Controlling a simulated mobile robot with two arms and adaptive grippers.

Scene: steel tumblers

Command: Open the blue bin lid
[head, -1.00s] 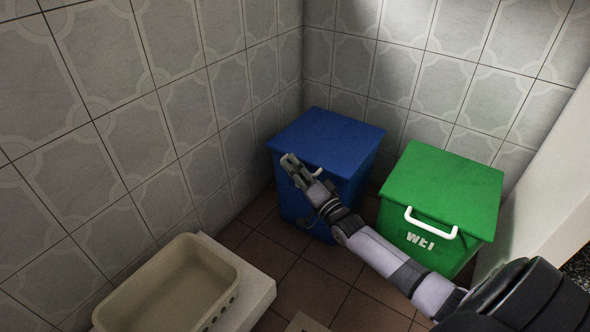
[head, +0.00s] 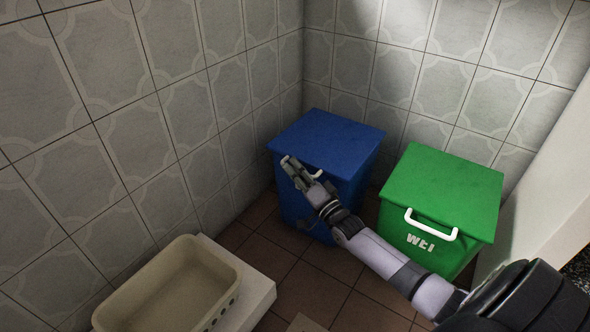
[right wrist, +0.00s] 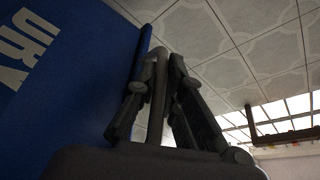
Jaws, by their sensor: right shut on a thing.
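The blue bin (head: 298,205) stands in the tiled corner in the head view. Its blue lid (head: 330,138) lies flat and closed on top. A pale handle (head: 317,174) is at the lid's front edge, partly hidden by my right gripper. My right gripper (head: 292,163) is at this front edge. The right wrist view shows its fingers (right wrist: 163,75) shut around the handle bar (right wrist: 157,100). The bin's blue front wall (right wrist: 60,85) with pale letters fills the left of that view. My left gripper is in neither view.
A green bin (head: 440,185) with a white handle stands to the right of the blue bin. A beige basin (head: 222,255) on a white ledge is at the front left. Tiled walls (head: 200,90) close in behind and left.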

